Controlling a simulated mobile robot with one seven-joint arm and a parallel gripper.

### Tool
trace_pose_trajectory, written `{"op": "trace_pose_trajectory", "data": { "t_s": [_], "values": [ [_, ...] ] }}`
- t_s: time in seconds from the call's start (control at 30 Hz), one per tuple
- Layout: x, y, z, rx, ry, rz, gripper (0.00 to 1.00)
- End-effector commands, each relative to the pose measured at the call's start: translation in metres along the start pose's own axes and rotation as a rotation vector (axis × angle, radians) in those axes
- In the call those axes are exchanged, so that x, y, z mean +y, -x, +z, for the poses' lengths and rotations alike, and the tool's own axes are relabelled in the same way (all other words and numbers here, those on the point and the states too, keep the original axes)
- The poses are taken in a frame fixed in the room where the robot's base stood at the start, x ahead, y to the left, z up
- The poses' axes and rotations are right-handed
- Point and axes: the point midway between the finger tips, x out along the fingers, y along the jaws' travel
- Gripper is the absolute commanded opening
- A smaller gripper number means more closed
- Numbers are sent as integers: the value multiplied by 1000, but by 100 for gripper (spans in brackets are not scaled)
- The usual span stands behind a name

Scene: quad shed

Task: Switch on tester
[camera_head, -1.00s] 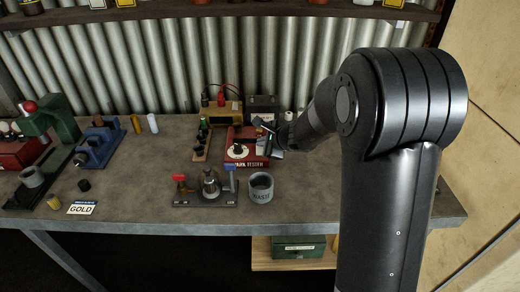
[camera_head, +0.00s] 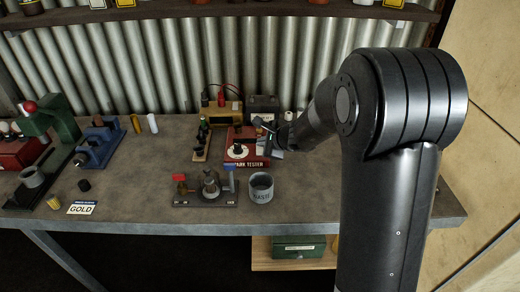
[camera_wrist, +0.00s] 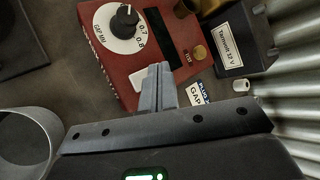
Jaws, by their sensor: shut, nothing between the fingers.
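The spark tester (camera_head: 236,134) is a red box near the back of the bench, right of centre. In the wrist view the tester (camera_wrist: 115,57) shows a black knob on a white dial marked "GAP MM", a dark slot, a brass button (camera_wrist: 199,52) and a small white patch beside my fingers. My gripper (camera_head: 262,127) is at the tester's right side. In the wrist view my gripper (camera_wrist: 157,72) is shut and empty, its fingertips over the tester's near edge. I cannot tell whether they touch it. The fingers hide part of the face.
A black 12 V battery (camera_wrist: 237,38) stands behind the tester. A "PLUG GAP" card (camera_wrist: 199,92) lies beside my fingers. A grey waste cup (camera_head: 261,190) and a plug stand (camera_head: 205,200) are in front.

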Motion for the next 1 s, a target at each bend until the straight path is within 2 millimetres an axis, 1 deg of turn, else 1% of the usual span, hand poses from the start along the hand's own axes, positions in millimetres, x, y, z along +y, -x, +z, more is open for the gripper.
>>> {"op": "trace_pose_trajectory", "data": {
  "t_s": [0.37, 1.0],
  "values": [
    [4, -6, -4, 0, -1, 0, 0],
    [6, -8, -6, 0, 1, 1, 0]
  ]
}}
